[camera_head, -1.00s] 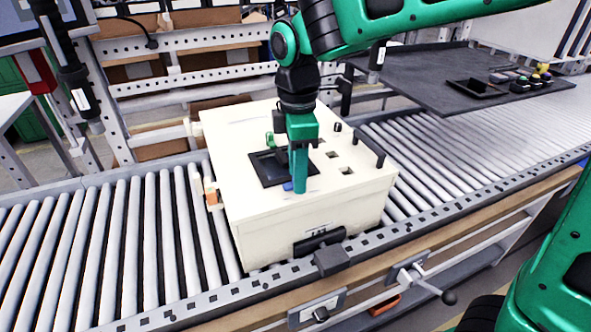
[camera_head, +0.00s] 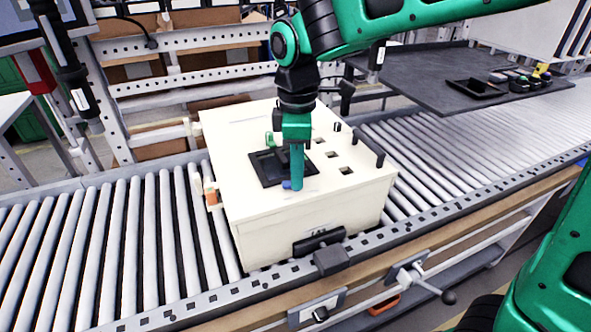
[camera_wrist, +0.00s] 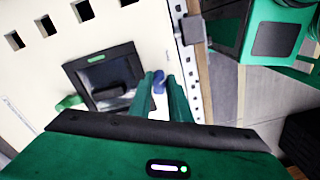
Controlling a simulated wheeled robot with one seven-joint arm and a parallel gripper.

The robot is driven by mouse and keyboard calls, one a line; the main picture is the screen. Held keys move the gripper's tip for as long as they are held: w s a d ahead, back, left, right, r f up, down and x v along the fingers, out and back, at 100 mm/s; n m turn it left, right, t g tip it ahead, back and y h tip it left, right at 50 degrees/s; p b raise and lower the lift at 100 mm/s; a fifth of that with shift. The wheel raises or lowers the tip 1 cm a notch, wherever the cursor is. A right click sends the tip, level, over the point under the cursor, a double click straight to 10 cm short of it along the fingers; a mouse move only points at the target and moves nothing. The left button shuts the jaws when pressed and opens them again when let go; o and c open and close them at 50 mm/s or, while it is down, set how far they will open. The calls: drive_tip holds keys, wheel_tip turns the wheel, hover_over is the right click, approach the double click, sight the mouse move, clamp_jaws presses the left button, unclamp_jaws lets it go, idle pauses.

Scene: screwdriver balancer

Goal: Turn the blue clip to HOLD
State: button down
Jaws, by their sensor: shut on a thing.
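The blue clip (camera_head: 287,185) is on top of the cream box (camera_head: 285,222), near the front edge of a dark recessed tray (camera_head: 262,172). In the wrist view the clip (camera_wrist: 159,83) shows between my two green fingers. My gripper (camera_head: 297,186) points down over the box top and is shut on the clip; it also shows in the wrist view (camera_wrist: 160,77). The fingers hide part of the clip, and I cannot read any HOLD mark.
The box stands on a roller conveyor (camera_head: 140,235). Black pegs and square holes are right of the tray, and a green part (camera_head: 270,140) is behind it. A dark table (camera_head: 430,85) with small coloured items stands at the back right.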

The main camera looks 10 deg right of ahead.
drive_tip(key=m, duration=0.4)
drive_tip(key=shift+a+m, duration=0.1)
drive_tip(key=shift+m, duration=0.2)
drive_tip(key=m, duration=0.3)
drive_tip(key=shift+w+m, duration=0.1)
drive_tip(key=shift+m, duration=0.2)
drive_tip(key=m, duration=0.4)
drive_tip(key=shift+r, duration=0.1)
drive_tip(key=shift+w+m, duration=0.1)
drive_tip(key=shift+m, duration=1.6)
drive_tip(key=c, duration=1.6)
unclamp_jaws()
